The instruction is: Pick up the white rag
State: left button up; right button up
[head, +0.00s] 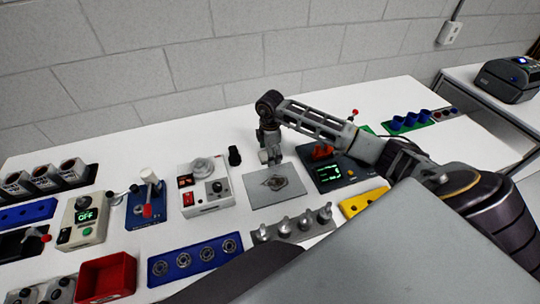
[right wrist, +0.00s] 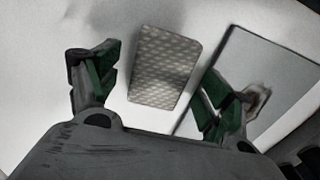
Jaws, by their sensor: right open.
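The white rag (right wrist: 165,68) shows in the right wrist view as a small, pale rectangle with a checked texture, lying flat on the white table. My right gripper (right wrist: 158,88) is open, with its green-padded fingers on either side of the rag in that view. The rag seems to lie between and beyond the fingertips, and I see no contact. In the head view my right gripper (head: 270,156) points down at the back edge of a grey plate, and the rag is hidden there. My left gripper is not in view.
The grey plate (head: 258,196) with a dark-marked piece on it lies just in front of my right gripper. A white control box (head: 205,186) and a small black knob-like object (head: 234,155) stand to its left. A black device with a green display (head: 332,174) stands to its right.

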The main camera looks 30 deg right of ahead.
dwell(0.3)
jog(key=c, duration=0.9)
jog(key=shift+r, duration=0.1)
jog(key=shift+c, duration=0.2)
notch_tip(320, 180, up, 10)
jog(key=b, duration=0.1)
dwell(0.4)
